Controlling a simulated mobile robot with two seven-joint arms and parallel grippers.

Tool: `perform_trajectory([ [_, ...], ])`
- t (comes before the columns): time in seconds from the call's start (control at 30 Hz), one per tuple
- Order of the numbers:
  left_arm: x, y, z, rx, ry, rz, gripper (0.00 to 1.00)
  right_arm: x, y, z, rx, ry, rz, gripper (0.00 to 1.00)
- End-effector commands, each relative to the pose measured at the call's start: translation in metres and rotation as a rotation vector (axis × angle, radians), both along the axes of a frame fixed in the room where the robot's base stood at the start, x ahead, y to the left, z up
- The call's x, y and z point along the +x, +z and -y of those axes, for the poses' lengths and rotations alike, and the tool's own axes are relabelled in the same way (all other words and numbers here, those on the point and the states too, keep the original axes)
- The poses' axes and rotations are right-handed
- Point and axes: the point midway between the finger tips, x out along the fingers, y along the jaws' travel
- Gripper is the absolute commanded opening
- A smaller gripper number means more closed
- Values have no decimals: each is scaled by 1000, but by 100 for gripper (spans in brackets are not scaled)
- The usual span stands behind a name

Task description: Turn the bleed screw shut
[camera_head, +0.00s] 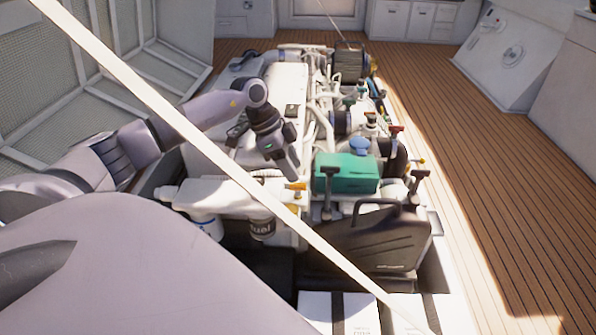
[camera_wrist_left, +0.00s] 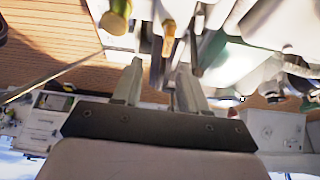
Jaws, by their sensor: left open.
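My left gripper (camera_head: 290,172) reaches in from the left over the white engine (camera_head: 285,95) and points down. In the left wrist view its two fingers (camera_wrist_left: 158,78) stand apart with nothing clearly held between them. A small orange-yellow fitting (camera_head: 297,187), perhaps the bleed screw, sits just below the fingertips in the head view. An orange-tan piece (camera_wrist_left: 168,40) shows just beyond the fingertips in the left wrist view, with a brass cylinder (camera_wrist_left: 117,18) to its left. I cannot tell which is the bleed screw, nor whether a finger touches it. My right gripper is not in view.
A teal box (camera_head: 345,174) with a blue cap stands right of the gripper. A black case (camera_head: 370,240) with a handle lies in front. A fuel filter (camera_head: 262,228) hangs below the engine's front. Wooden deck (camera_head: 490,170) is clear at right.

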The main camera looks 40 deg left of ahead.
Motion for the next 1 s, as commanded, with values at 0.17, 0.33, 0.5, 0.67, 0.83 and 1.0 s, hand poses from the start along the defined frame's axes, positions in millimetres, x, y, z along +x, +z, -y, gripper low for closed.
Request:
perform_trajectory([
  [0.17,0,-10,-12,35,49,-29,42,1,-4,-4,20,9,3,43],
  [0.33,7,-35,-3,33,47,-28,42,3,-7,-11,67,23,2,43],
  [0.5,13,-56,4,32,47,-27,42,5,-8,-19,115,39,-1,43],
  [0.67,16,-65,7,34,46,-25,42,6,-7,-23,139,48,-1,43],
  [0.83,16,-65,7,34,46,-25,42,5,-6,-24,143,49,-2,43],
  [1.0,16,-65,7,34,46,-25,20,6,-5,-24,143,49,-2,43],
])
